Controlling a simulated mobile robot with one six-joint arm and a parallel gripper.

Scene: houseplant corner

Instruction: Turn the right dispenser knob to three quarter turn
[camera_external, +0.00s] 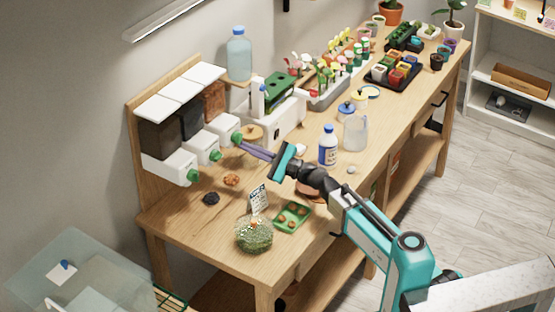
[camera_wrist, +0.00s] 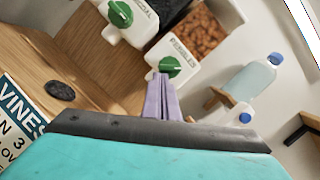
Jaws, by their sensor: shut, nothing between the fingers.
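The right dispenser (camera_external: 221,127) is white with a clear bin of brown pebbles, and reads "PEBBLES" in the wrist view (camera_wrist: 187,50). Its green knob (camera_external: 237,138) sits on the front face; in the wrist view the knob (camera_wrist: 170,66) shows a raised grip bar, whose exact angle I cannot read. My gripper (camera_external: 243,141) has slim purple fingers, shut with nothing between them. In the wrist view the fingertips (camera_wrist: 160,76) are right at the knob's lower edge; I cannot tell whether they touch it.
The middle dispenser's green knob (camera_wrist: 120,14) and the left dispenser's green knob (camera_external: 193,176) are close by on the left. A blue water bottle (camera_external: 238,54) stands on a shelf behind. A blue-capped white bottle (camera_external: 328,145) and a clear jug (camera_external: 355,132) stand right of my fingers.

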